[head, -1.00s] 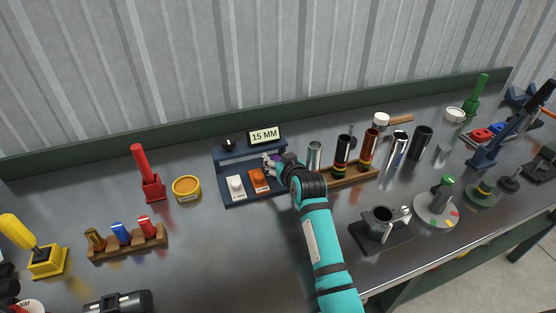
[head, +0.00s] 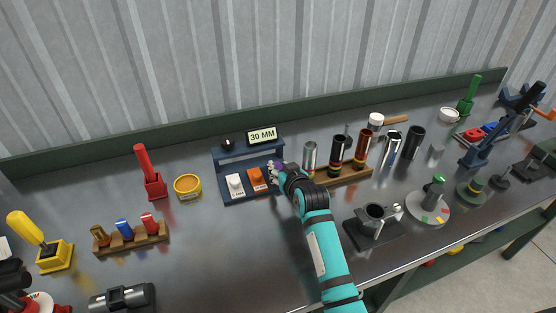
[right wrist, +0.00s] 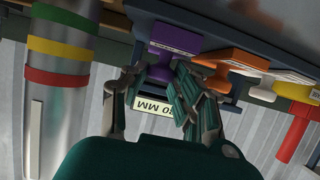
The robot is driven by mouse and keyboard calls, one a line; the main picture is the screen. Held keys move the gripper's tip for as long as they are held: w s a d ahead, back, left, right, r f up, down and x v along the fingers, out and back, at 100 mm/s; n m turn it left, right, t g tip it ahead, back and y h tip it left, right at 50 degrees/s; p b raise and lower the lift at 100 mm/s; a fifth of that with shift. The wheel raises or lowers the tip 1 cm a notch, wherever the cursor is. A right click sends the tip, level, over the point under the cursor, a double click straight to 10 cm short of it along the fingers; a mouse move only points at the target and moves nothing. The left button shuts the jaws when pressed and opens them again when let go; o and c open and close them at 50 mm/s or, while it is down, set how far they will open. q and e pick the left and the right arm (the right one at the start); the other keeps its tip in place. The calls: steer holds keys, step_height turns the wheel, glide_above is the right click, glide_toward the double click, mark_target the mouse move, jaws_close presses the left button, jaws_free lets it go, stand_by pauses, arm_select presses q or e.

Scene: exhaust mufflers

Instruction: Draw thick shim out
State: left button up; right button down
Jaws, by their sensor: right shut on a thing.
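A dark blue rack (head: 228,199) stands at mid-bench with a small display (head: 262,136) reading 30 MM. A white shim tab (head: 235,184) and an orange shim tab (head: 256,179) sit side by side in it. My right gripper (head: 274,170) is at the rack's right end, shut on a purple shim tab (right wrist: 172,48), best seen in the right wrist view. The orange tab (right wrist: 232,60) is right beside it there. The purple label is too small to read, and the shim's inner end is hidden. My left gripper is not recognisable in view.
A wooden stand (head: 350,174) with several upright tubes is close to the right of my gripper. A yellow tin (head: 187,187) and a red-handled tool (head: 145,172) stand left of the rack. The bench in front of the rack is clear.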

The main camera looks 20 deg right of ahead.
steer(key=shift+s, duration=0.35)
steer(key=shift+w+f, duration=0.1)
steer(key=shift+f, duration=0.05)
steer(key=c, duration=1.4)
jaws_free()
steer(key=o, duration=0.3)
arm_select(q)
steer(key=shift+s+r, duration=0.1)
steer(key=shift+s, duration=0.25)
arm_select(e)
steer(key=v, duration=1.2)
steer(key=shift+d+r, duration=0.1)
steer(key=shift+r, duration=0.1)
